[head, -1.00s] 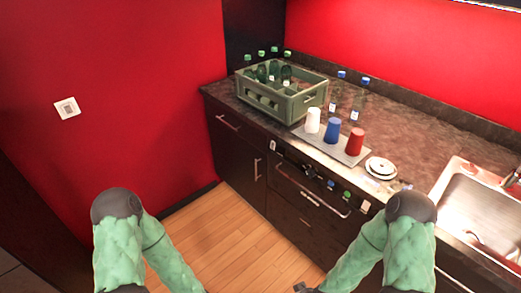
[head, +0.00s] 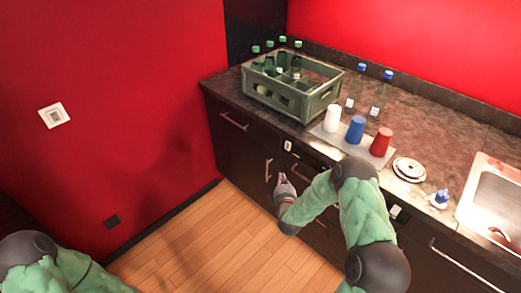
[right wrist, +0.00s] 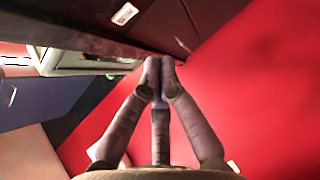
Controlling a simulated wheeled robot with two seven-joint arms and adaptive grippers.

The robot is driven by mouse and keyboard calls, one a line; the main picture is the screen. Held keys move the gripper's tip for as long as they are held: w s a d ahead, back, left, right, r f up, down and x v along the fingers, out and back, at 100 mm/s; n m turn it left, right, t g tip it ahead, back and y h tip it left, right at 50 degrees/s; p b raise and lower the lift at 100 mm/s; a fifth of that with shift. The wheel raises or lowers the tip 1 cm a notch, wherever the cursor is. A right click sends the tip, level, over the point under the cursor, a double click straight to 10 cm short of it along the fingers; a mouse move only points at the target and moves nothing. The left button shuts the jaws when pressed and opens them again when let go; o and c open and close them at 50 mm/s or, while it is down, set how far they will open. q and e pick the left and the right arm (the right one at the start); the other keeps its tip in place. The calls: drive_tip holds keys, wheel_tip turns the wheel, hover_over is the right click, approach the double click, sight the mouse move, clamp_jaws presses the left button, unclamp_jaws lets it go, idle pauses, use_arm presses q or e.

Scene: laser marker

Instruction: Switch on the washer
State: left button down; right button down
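The washer (head: 298,168) is built in under the counter, with a dark front, a bar handle and a control strip along its top edge. My right forearm covers most of it in the head view, including most of its controls. My right gripper (head: 284,186) is in front of the cabinet fronts, near the washer's left side. In the right wrist view, the fingertips of my right gripper (right wrist: 160,64) are together with nothing seen between them. I cannot tell whether they touch the front. My left arm shows at the lower left; its gripper is out of view.
On the counter stand a green bottle crate (head: 292,107), white, blue and red cups (head: 355,129) on a mat, two bottles, and plates (head: 409,168). A sink (head: 496,204) is at the right. The wooden floor (head: 218,238) is clear.

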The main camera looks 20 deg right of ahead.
sight(288, 146)
use_arm(q)
drive_tip(key=shift+w+a, duration=0.25)
drive_tip(key=shift+a, duration=0.2)
use_arm(e)
drive_tip(key=shift+w+r+n+t+h, duration=0.3)
drive_tip(key=shift+w+r+n, duration=0.1)
drive_tip(key=shift+w+r, duration=0.45)
